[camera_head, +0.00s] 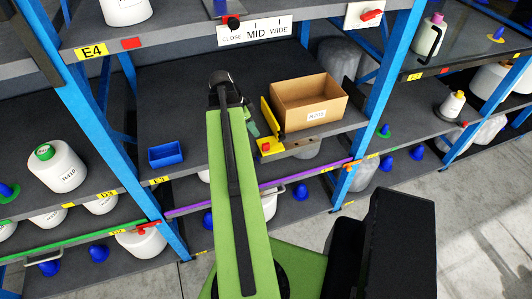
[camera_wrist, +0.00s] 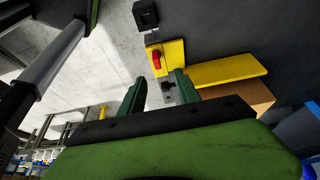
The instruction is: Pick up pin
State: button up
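A yellow fixture (camera_head: 270,110) stands on the middle shelf, left of the cardboard box. A yellow block with a small red knob (camera_head: 266,146) sits at the shelf's front edge. In the wrist view the red knob (camera_wrist: 156,60) is on the yellow block (camera_wrist: 166,60), beyond my fingertips. A small dark grey piece (camera_wrist: 168,86) shows between the fingers; I cannot tell whether it or the red knob is the pin. My gripper (camera_wrist: 160,90) is open, its two green fingers apart. In the head view my arm partly hides the gripper (camera_head: 250,122).
The cardboard box (camera_head: 310,104) stands right beside the yellow fixture. Blue uprights (camera_head: 376,85) flank this bay. A purple rail (camera_head: 260,188) runs below. Floor is clear at lower right.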

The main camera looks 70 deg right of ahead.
aim_at(265, 144)
jog(key=b+x, duration=0.5)
jog(key=x, duration=0.2)
jog(key=shift+f, duration=0.3)
jog(key=shift+r, duration=0.1)
jog(key=b+x, duration=0.5)
jog(key=shift+s+a, duration=0.15)
jog(key=shift+s, duration=0.2)
grip_shut()
